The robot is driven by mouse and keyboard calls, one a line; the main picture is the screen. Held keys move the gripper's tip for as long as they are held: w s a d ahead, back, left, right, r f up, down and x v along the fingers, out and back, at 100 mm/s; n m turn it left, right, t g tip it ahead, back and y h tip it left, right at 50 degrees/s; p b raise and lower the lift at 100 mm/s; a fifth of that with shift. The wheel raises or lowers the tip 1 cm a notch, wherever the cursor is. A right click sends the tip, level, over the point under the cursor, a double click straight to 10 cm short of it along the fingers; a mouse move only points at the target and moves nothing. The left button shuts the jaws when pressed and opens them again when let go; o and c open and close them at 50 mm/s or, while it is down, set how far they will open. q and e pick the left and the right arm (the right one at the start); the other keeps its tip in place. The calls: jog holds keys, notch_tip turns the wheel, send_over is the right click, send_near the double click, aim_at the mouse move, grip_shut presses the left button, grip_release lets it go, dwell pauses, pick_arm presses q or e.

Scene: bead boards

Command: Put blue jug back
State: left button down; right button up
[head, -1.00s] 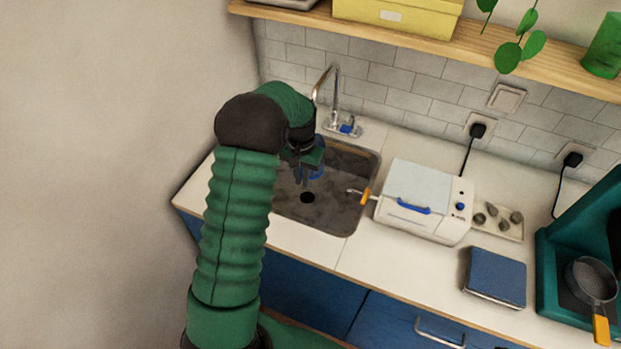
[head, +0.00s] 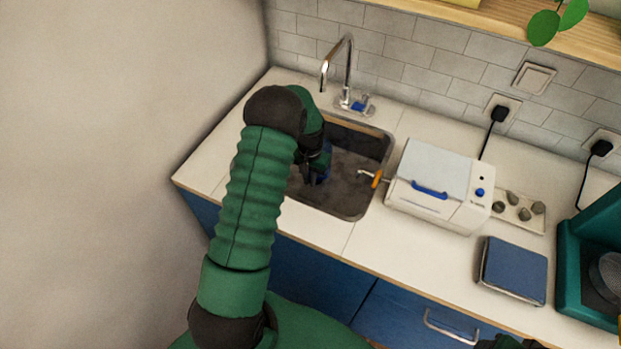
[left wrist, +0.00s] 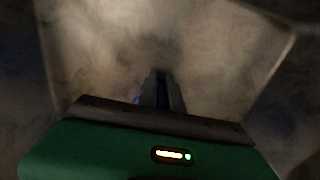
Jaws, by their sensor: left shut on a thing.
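My left gripper (head: 316,178) reaches down into the sink (head: 352,205) and is shut on the blue jug (head: 325,172). Only a small blue part of the jug shows beside the dark fingers; the arm and gripper hide the rest. In the left wrist view, the fingers (left wrist: 160,95) are close together with a little dark blue between them, above the dim sink floor. I cannot tell whether the jug touches the sink floor. A dark green part of my right side shows at the bottom edge of the head view, too little to tell its jaws.
The faucet (head: 340,65) stands behind the sink. A blue flat pad (head: 513,269) lies farther right. The counter in front of the sink is clear. A wall closes the left.

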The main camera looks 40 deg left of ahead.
pick_arm(q)
jog(key=c, duration=1.5)
grip_release()
notch_tip(320, 180, up, 11)
jog(key=s+d+r+m+t, duration=0.1)
jog(key=s+d, duration=0.3)
jog(key=d, duration=0.4)
jog(key=s+d+r+m+t, duration=0.1)
jog(key=s+d, duration=0.4)
jog(key=d, duration=0.3)
jog(key=s+d+r+m, duration=0.1)
jog(key=s+d+r, duration=0.1)
jog(key=s+d, duration=0.3)
jog(key=shift+s+d+m+t, duration=0.1)
jog(key=shift+d+m+t, duration=0.1)
jog(key=shift+d, duration=0.65)
jog(key=shift+s+d+m+t, duration=0.1)
jog(key=shift+d+t, duration=0.1)
jog(key=shift+d, duration=0.65)
jog(key=shift+w+a+f, duration=0.15)
jog(key=shift+w+a, duration=0.2)
jog(key=shift+a, duration=0.3)
jog(key=shift+s, duration=0.1)
